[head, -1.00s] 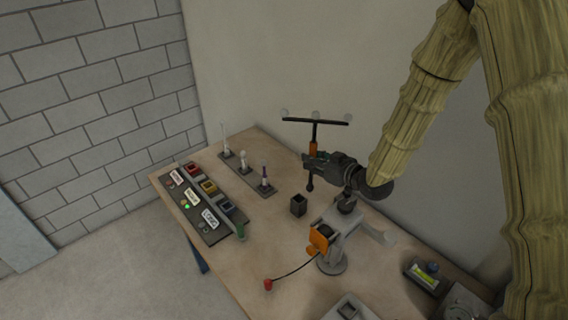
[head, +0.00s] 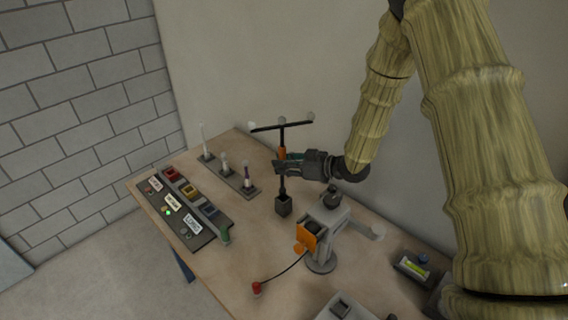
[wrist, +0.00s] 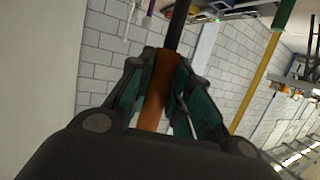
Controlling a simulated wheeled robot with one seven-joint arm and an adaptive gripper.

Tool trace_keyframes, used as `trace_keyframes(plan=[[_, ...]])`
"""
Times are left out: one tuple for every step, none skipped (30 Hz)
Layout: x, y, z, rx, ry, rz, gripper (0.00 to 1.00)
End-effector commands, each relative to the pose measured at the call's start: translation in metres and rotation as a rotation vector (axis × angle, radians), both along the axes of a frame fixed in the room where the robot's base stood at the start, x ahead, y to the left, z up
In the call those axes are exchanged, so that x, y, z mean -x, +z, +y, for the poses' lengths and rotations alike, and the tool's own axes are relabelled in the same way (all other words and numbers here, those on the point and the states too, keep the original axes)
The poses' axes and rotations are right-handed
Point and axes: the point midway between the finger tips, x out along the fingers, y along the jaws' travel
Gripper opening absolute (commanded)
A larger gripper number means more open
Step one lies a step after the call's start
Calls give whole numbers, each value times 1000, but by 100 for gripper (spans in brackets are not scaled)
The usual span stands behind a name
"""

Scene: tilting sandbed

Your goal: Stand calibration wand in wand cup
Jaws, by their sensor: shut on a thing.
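The calibration wand (head: 282,136) is a dark T-shaped rod with pale balls on its crossbar and an orange grip. It stands about upright in the head view. My gripper (head: 280,168) is shut on its orange grip, which also shows between the fingers in the wrist view (wrist: 157,92). The wand cup (head: 284,207) is a small dark square cup on the table, directly below the wand. The wand's lower end meets the cup's mouth in the picture. I cannot tell how deep the tip is inside.
A grey device with an orange plate (head: 307,237) stands right of the cup, close by. A strip with several upright pieces (head: 228,174) lies behind left. Bare table (head: 247,241) lies in front of the cup.

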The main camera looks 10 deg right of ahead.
Motion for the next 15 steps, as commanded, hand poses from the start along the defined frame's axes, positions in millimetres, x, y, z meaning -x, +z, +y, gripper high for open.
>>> trace_keyframes(plan=[[0, -5, -1, 0, -1, 0, 0], [0, -6, -1, 0, -1, 1, 0], [0, -9, -1, 0, -1, 1, 0], [0, -10, -1, 0, -2, 0, 0], [0, -12, -1, 0, -2, 0, 0], [0, -14, -1, 0, -2, 0, 0], [0, -16, -1, 0, -2, 0, 0], [0, -17, -1, 0, -2, 0, 0], [0, -19, -1, 0, -2, 0, 0], [0, -21, -1, 0, -1, 1, 0], [0, -23, -1, 0, -1, 1, 0], [0, -25, -1, 0, -1, 1, 0], [0, -26, -1, 0, -2, 0, 0], [0, -28, -1, 1, -2, 1, 0], [0, -30, -1, 1, -2, 1, 0]])
